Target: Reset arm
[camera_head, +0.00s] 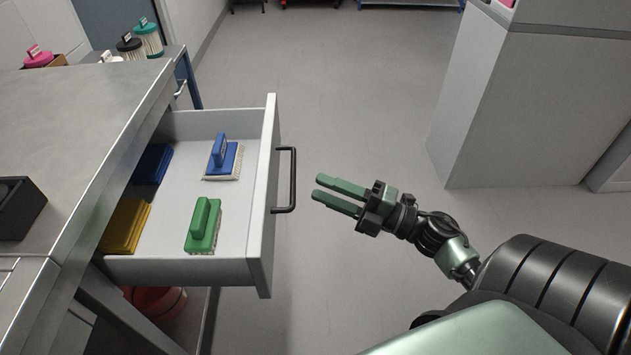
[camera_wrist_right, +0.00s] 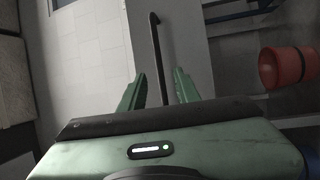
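My right gripper (camera_head: 325,190) has green fingers and points left toward the pulled-out drawer in the head view. It is open and empty, with a gap between its fingertips and the black drawer handle (camera_head: 293,180). In the right wrist view the open fingers (camera_wrist_right: 157,88) show with the dark handle (camera_wrist_right: 156,50) ahead of them. My left gripper is not in view.
The open drawer (camera_head: 262,195) holds a blue brush (camera_head: 228,160), a green brush (camera_head: 203,228), and blue (camera_head: 152,163) and yellow (camera_head: 124,226) items. A grey worktop (camera_head: 75,110) is at left, a cabinet (camera_head: 530,95) at right. A red bucket (camera_head: 160,301) sits below. Floor between is clear.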

